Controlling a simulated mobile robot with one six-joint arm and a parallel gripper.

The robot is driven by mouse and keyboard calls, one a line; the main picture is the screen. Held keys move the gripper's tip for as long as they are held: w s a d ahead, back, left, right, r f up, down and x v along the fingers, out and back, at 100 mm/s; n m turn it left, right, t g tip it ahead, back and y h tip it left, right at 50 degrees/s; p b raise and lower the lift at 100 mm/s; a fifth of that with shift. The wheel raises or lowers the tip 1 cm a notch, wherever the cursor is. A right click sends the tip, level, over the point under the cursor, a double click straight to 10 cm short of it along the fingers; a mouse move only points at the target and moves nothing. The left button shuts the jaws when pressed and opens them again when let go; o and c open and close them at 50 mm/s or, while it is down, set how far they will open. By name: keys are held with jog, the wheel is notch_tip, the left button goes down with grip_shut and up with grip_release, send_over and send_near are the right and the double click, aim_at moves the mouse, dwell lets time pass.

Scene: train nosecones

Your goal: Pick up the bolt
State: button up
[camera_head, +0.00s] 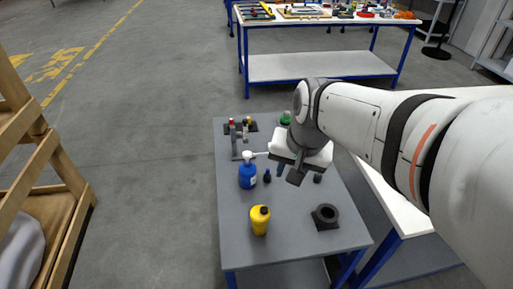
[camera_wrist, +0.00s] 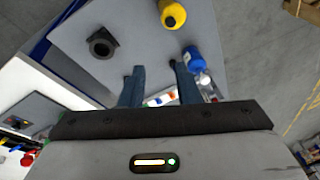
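I cannot single out the bolt with certainty. A small dark upright piece (camera_head: 267,175) stands on the grey table right of the blue bottle, and another small dark piece (camera_head: 317,178) stands farther right, beside my gripper; either could be it. My gripper (camera_head: 281,172) hangs above the middle of the table, between these two pieces in the picture. In the wrist view my gripper's two blue-grey fingers (camera_wrist: 160,82) are wide apart, with nothing held between them. Dark bits show near both fingertips there, too small to name. My gripper hides part of the table behind it.
The grey table (camera_head: 295,240) carries a blue pump bottle (camera_head: 247,175), a yellow bottle (camera_head: 260,220), a black ring-shaped part (camera_head: 325,216) and a grey stand (camera_head: 236,140). A green item (camera_head: 286,118) lies at the back. A cluttered workbench (camera_head: 320,66) stands beyond.

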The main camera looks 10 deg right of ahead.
jog(key=o, duration=0.5)
jog(key=w+d+f+m+y+b, duration=0.1)
jog(key=w+f+m+b, duration=0.6)
jog(key=w+f+m, duration=0.2)
jog(key=w+f, duration=0.2)
jog(key=w, duration=0.2)
jog(key=shift+w+f+m+g+y, duration=0.25)
jog(key=shift+w+m+g+y, duration=0.05)
jog(key=shift+m+g, duration=0.1)
jog(key=m+y+b, duration=0.2)
jog(key=m+b, duration=0.3)
jog(key=m, duration=0.4)
send_near(268, 175)
jog(key=x, duration=0.3)
jog(key=shift+f, duration=0.1)
jog(key=shift+h, duration=0.3)
jog(key=shift+w+x, duration=0.15)
jog(key=shift+x, duration=1.6)
jog(key=shift+w+x, duration=0.15)
jog(key=shift+x, duration=1.65)
